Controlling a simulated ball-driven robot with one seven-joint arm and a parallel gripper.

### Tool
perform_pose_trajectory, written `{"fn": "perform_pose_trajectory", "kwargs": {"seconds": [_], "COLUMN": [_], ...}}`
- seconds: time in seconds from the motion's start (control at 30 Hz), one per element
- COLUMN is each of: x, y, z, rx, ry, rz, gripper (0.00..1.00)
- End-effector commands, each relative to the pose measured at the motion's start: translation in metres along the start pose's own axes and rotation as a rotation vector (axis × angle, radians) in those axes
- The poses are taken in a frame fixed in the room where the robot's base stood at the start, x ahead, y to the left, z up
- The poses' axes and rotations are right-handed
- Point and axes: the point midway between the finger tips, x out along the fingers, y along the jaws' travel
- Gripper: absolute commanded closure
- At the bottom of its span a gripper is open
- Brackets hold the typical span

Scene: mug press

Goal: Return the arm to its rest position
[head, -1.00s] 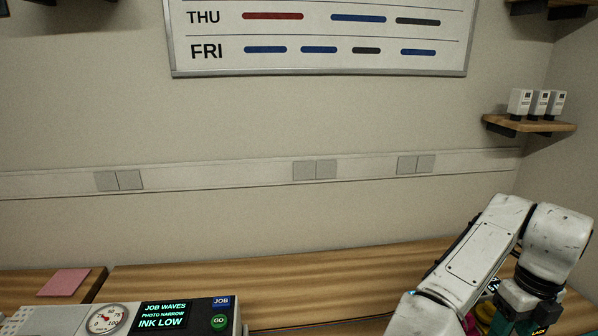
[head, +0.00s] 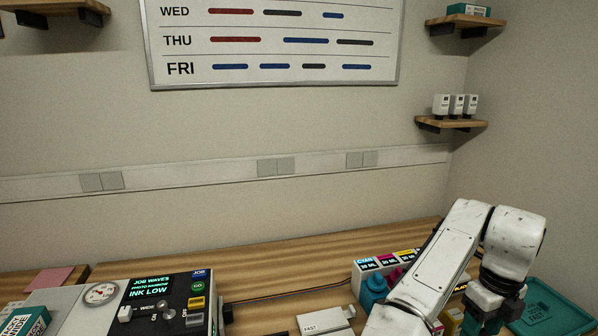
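My arm (head: 437,262) reaches in from the bottom right of the head view, bent at an elbow, with its last links pointing down.
A press with a lit display (head: 150,287) reading "INK LOW" stands at lower left. Ink boxes (head: 368,265) and a blue bottle (head: 373,292) stand beside and partly behind my arm. A teal tray (head: 560,312) lies at lower right. The bench's back strip (head: 270,262) is mostly clear.

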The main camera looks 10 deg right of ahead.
Motion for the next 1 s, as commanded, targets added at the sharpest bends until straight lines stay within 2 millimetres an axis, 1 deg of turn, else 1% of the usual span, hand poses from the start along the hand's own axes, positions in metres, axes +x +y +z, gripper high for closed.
{"fn": "perform_pose_trajectory", "kwargs": {"seconds": [0.27, 0.57, 0.67, 0.77, 0.8, 0.9, 1.0], "x": [0.009, 0.023, 0.030, 0.038, 0.043, 0.055, 0.069], "y": [-0.017, -0.043, -0.052, -0.060, -0.062, -0.062, -0.055], "z": [-0.014, -0.038, -0.050, -0.063, -0.068, -0.080, -0.092], "rx": [-0.098, -0.322, -0.451, -0.635, -0.722, -0.950, -1.190], "ry": [0.005, 0.032, 0.055, 0.093, 0.112, 0.161, 0.212], "rz": [-0.068, -0.190, -0.247, -0.313, -0.338, -0.387, -0.416], "gripper": [0.46, 0.46, 0.46, 0.46, 0.46, 0.46, 0.46]}}
